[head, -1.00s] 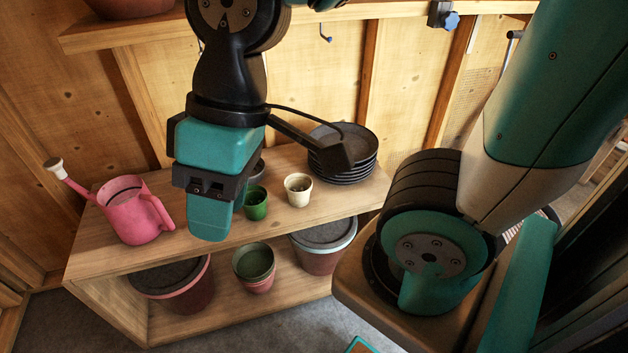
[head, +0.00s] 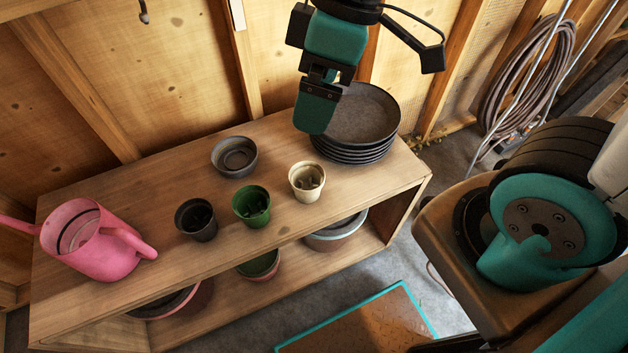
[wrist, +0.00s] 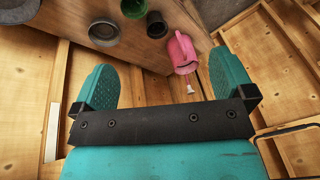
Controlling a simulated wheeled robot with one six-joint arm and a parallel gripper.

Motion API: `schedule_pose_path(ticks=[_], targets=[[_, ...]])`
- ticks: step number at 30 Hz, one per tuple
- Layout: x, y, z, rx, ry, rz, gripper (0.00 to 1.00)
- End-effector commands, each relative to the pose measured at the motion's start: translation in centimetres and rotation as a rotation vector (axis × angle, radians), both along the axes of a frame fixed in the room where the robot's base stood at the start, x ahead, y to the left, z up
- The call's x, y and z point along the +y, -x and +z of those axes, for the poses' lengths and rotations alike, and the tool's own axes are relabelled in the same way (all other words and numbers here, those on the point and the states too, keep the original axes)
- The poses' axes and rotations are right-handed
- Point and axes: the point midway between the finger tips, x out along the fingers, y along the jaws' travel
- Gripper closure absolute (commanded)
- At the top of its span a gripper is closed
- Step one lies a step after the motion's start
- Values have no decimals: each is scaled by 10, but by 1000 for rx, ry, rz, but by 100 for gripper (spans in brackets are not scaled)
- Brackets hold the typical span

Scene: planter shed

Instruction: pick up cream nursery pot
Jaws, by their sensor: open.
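The cream nursery pot (head: 307,181) stands upright on the wooden bench top, near its front edge and right of the green pot. My gripper (head: 315,115) is above and behind it in the head view, in front of the stack of dark saucers, apart from the pot. In the wrist view my gripper (wrist: 160,88) has its two teal fingers spread wide with nothing between them. I cannot make out the cream pot in the wrist view.
A green pot (head: 252,206), a dark pot (head: 196,220) and a grey bowl (head: 234,157) stand left of the cream pot. The dark saucers (head: 365,115) are stacked behind right. A pink watering can (head: 92,240) is at the left end. Larger pots sit on the lower shelf.

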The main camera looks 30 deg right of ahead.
Motion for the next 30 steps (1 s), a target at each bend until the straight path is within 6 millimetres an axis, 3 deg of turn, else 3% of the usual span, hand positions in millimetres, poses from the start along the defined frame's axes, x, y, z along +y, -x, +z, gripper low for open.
schedule_pose_path(ticks=[1, 6, 12, 18, 30], targets=[[-3, -21, -38, -21, 31, 104, 0], [-20, -81, -125, -113, 143, 527, 0], [-38, -122, -202, -147, 236, 922, 0], [-44, -134, -235, -149, 265, 1083, 0], [-43, -134, -319, -149, 264, 1091, 0]])
